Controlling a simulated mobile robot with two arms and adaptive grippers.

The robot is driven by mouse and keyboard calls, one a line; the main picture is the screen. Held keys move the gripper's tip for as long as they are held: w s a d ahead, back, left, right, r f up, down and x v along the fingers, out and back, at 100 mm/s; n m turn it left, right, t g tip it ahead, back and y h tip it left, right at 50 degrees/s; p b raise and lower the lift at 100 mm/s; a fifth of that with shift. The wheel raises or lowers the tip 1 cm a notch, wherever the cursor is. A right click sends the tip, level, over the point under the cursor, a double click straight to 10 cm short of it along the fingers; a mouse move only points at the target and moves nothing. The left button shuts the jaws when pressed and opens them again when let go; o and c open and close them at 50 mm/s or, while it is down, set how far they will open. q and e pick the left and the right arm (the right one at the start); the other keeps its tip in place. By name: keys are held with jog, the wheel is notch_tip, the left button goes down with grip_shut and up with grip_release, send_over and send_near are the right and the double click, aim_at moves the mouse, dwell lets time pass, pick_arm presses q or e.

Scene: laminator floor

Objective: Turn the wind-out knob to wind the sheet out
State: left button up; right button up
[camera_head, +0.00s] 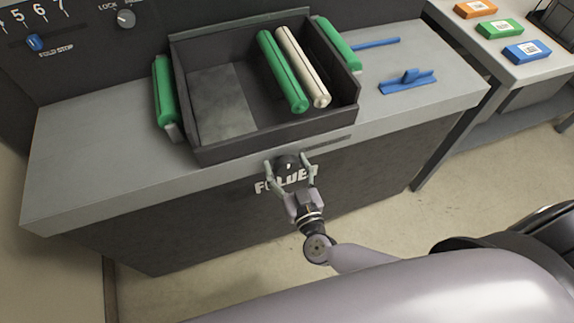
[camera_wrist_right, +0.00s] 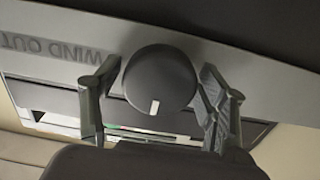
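The wind-out knob (camera_head: 288,163) is a dark round knob on the front of the grey folder unit, just below the black tray. In the right wrist view the knob (camera_wrist_right: 160,80) has a white mark at its lower edge, and "WIND OUT" lettering is beside it. My right gripper (camera_head: 290,170) reaches the knob from the front. Its two fingers stand on either side of the knob, with small gaps visible in the head view; in the wrist view they look very close to its sides. I cannot make out the sheet for certain. My left gripper is not in view.
The black tray (camera_head: 268,146) has green rollers (camera_head: 282,72) and a cream roller (camera_head: 302,66) at it. A blue tool (camera_head: 407,84) lies on the worktop to the right. A side table holds orange, green and blue boxes (camera_head: 527,52). Floor is open in front.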

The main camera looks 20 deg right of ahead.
jog(key=c, duration=0.9)
